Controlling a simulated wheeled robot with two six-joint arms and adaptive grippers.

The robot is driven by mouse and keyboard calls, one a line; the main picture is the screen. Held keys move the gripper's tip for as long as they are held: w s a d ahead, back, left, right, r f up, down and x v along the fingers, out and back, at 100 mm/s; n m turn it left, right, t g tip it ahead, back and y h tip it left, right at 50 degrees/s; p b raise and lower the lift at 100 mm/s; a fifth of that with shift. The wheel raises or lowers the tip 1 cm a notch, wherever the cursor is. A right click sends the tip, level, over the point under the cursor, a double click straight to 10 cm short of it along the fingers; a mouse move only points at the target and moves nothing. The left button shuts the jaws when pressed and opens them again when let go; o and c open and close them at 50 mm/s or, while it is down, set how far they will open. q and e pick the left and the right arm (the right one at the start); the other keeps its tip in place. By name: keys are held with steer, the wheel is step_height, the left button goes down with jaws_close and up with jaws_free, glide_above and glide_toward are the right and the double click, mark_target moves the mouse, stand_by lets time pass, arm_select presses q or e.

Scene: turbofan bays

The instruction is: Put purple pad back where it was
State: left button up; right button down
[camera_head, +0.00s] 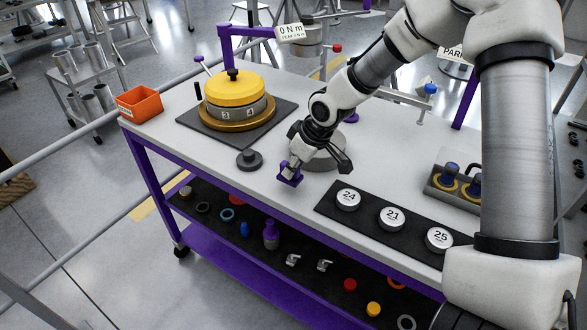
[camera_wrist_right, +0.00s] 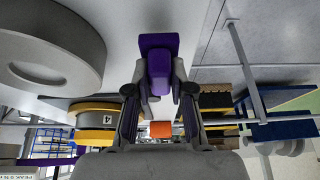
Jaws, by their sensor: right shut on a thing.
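The purple pad (camera_head: 290,175) is held in my right gripper (camera_head: 295,165), above the front edge of the white bench top. In the right wrist view the purple pad (camera_wrist_right: 158,62) sits between the two fingers of my right gripper (camera_wrist_right: 160,90), which is shut on it. Part of the pad is hidden by the fingers. My left gripper is not in view.
A dark round knob (camera_head: 249,160) is left of the gripper. A grey ring (camera_head: 324,157) stands behind it. The yellow-topped stack (camera_head: 236,92) is on a dark mat, beside an orange bin (camera_head: 139,104). Numbered discs (camera_head: 392,217) lie on a black strip to the right. The lower shelf (camera_head: 215,205) holds several small parts.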

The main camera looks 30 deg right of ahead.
step_height(320, 180, down, 3)
steer(key=shift+r, duration=0.1)
steer(key=shift+a, duration=0.1)
steer(key=shift+f+b, duration=0.25)
steer(key=shift+b, duration=0.15)
steer(key=c, duration=1)
jaws_free()
steer(key=shift+r, duration=0.15)
